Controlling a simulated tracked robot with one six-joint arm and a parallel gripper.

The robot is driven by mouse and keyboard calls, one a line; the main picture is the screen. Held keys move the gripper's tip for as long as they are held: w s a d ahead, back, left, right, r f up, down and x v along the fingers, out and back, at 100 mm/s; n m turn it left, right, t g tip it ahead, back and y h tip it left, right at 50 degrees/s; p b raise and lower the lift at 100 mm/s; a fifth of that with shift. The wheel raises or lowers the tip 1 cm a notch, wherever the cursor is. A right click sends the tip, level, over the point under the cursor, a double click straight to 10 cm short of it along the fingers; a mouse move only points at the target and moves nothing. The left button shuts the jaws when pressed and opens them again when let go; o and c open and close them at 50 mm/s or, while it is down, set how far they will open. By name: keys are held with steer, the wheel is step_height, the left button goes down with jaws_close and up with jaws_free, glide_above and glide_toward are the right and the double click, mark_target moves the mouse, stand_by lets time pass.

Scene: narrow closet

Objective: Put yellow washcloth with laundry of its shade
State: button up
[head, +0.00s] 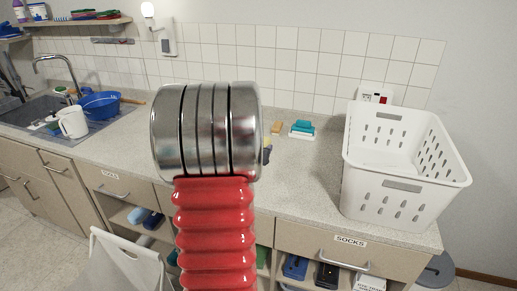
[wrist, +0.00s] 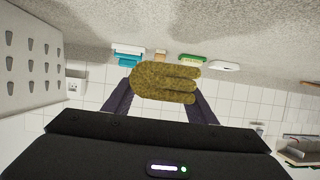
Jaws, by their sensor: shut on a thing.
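The yellow washcloth (wrist: 165,82) is a mustard-coloured folded cloth in the wrist view. My gripper (wrist: 164,84) is shut on it, with a dark finger at each side, and holds it in front of the counter and tiles. In the head view my red arm hides most of the gripper and cloth. A teal cloth pile with white (head: 302,128) lies on the counter and shows in the wrist view (wrist: 128,56). A small tan item (head: 277,127) lies beside it. A green and pale-yellow pile (wrist: 193,59) shows only in the wrist view.
A white perforated basket (head: 400,185) stands on the counter at the right. A sink (head: 40,120) with a blue bowl (head: 100,104) and white jug (head: 72,122) is at the left. A flat white item (wrist: 224,67) lies near the piles. Drawers and open shelves are below the counter (head: 300,190).

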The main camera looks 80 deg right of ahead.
steer(key=w+a+f+n+t+y, duration=0.1)
steer(key=w+a+n+t, duration=0.2)
steer(key=w+a, duration=0.75)
steer(key=w+a+n+t+y, duration=0.1)
steer(key=w+a+n+t, duration=0.45)
steer(key=w, duration=0.85)
steer(key=w+a+f+n+t+y, duration=0.1)
steer(key=w+a, duration=0.9)
steer(key=w, duration=0.2)
steer(key=w+a+f+n+t+y, duration=0.1)
steer(key=w+a+n+y, duration=0.2)
steer(key=a, duration=1)
steer(key=w+a+f+n+t+y, duration=0.1)
steer(key=w+a+n+t+y, duration=0.1)
steer(key=a, duration=1.2)
steer(key=w+a+n+t+y, duration=0.1)
steer(key=w+a+n+y, duration=0.3)
steer(key=a, duration=0.9)
steer(key=shift+w+a+f+y, duration=0.25)
steer(key=shift+f+y, duration=0.15)
steer(key=shift+y, duration=0.3)
steer(key=shift+s+d+t, duration=0.1)
steer(key=shift+s+t, duration=0.1)
steer(key=shift+t, duration=0.05)
